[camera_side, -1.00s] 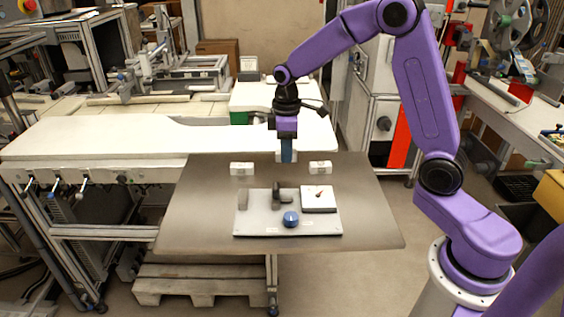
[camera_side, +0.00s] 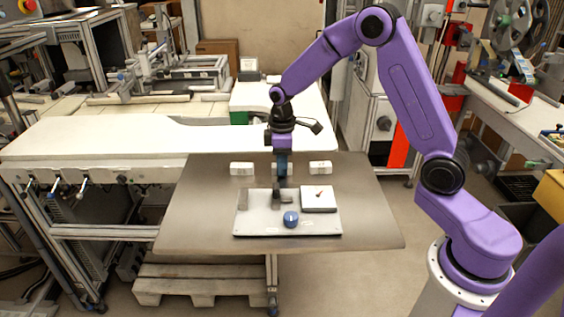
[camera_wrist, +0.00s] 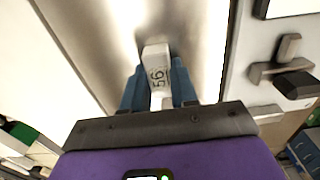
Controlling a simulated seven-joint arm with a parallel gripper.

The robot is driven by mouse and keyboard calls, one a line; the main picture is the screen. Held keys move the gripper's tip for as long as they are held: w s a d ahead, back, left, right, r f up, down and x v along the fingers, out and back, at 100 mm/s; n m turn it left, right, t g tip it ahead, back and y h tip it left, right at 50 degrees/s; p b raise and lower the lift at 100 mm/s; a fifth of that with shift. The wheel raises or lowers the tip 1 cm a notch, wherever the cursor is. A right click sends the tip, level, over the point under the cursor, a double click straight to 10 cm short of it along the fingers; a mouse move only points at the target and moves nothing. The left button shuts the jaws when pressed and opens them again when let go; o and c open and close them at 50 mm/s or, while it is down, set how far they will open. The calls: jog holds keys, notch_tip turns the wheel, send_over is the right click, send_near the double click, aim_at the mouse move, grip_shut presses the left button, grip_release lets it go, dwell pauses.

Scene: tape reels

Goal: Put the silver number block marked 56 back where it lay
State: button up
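The silver number block marked 56 (camera_wrist: 156,75) is between the blue fingers of my gripper (camera_wrist: 158,95) in the wrist view, its number facing the camera. My gripper is shut on it. In the side view my gripper (camera_side: 283,174) points down over the metal table, and the block's pale ends show on both sides of the fingers. One similar pale block (camera_side: 242,168) lies to its left and another (camera_side: 320,167) to its right, roughly in line with it. Whether the held block touches the table I cannot tell.
A pale panel (camera_side: 255,226) lies on the metal table (camera_side: 190,215), nearer the camera than the blocks. The table's left part is clear.

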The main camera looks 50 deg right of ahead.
jog(key=o, duration=0.4)
jog(key=shift+c, duration=0.2)
jog(key=shift+r, duration=0.15)
notch_tip(320, 180, up, 12)
jog(key=s+a+n, duration=0.1)
jog(key=s+a, duration=0.3)
jog(key=s, duration=0.8)
jog(key=s+a+n, duration=0.2)
jog(key=s+a, duration=0.2)
jog(key=s, duration=0.7)
jog(key=s+d+f, duration=0.2)
jog(key=s+f, duration=0.1)
jog(key=s, duration=0.7)
jog(key=shift+d+n, duration=0.3)
jog(key=shift+n, duration=0.1)
